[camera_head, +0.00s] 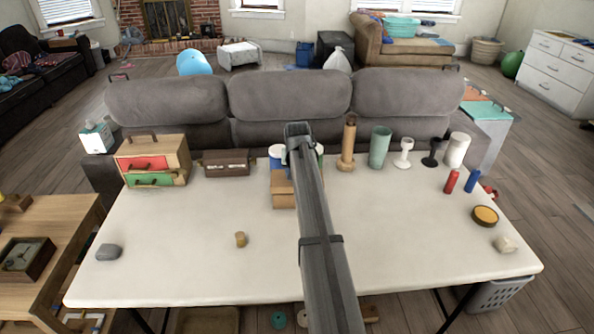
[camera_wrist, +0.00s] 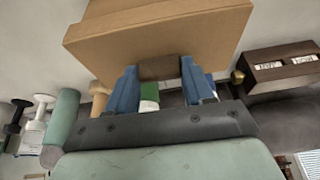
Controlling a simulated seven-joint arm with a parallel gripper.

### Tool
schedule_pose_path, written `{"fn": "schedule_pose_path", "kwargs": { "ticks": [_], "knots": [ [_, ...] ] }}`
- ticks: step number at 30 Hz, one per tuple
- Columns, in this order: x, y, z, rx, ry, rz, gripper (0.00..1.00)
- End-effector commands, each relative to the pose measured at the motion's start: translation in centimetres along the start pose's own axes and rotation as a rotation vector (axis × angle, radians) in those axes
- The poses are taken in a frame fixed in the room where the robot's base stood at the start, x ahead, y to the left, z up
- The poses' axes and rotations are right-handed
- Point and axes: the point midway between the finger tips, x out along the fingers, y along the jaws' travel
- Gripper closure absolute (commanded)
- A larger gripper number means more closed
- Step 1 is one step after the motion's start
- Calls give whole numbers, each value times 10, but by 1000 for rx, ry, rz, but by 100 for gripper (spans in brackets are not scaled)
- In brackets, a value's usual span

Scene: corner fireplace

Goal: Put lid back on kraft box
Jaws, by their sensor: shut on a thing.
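The kraft box (camera_head: 284,200) stands near the middle of the white table, partly hidden behind my arm. In the wrist view a kraft-brown piece (camera_wrist: 160,28), which looks like its lid, fills the top, with a darker brown grip. My gripper (camera_wrist: 159,68) has its blue fingers on both sides of that grip and is shut on it. In the head view the gripper (camera_head: 298,130) is above the box, its fingers hidden by the arm. I cannot tell whether the lid touches the box.
White-and-blue (camera_head: 277,153) and green containers stand close behind the box. A brown case (camera_head: 227,163) and drawer chest (camera_head: 152,160) are left. A wooden post (camera_head: 348,145), green cup (camera_head: 380,148) and goblets are right. The table front is mostly clear, with a small tan cylinder (camera_head: 240,239).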

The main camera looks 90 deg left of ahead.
Motion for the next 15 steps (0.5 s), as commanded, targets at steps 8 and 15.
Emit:
{"fn": "schedule_pose_path", "kwargs": {
  "ticks": [8,15],
  "knots": [
    [4,0,2,0,0,0,77],
    [8,0,3,0,1,0,77]
  ]
}}
